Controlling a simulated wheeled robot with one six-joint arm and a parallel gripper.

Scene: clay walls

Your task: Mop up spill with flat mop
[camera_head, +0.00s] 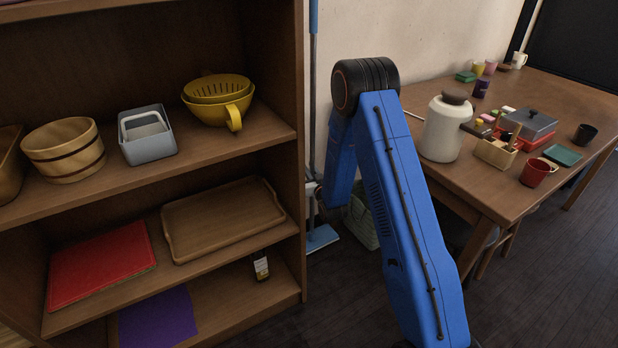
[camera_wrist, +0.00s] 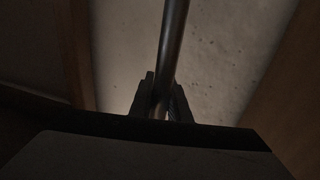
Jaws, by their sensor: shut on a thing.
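The flat mop (camera_head: 313,100) stands nearly upright against the wall in the gap between the shelf and the table. Its light blue flat head (camera_head: 322,238) is on the dark floor. In the wrist view the mop's handle (camera_wrist: 174,45) runs up between the two dark fingers of my gripper (camera_wrist: 160,100), which are shut on it. In the head view my gripper (camera_head: 312,190) is at the handle, low beside the shelf's edge, partly hidden by my blue arm. No spill shows in either view.
A wooden shelf (camera_head: 300,265) stands close on the left, holding bowls, trays and a yellow colander (camera_head: 218,100). A wooden table (camera_head: 480,190) on the right carries a white jar (camera_head: 444,128) and several small things. A pale green basket (camera_head: 362,222) sits on the floor behind my arm.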

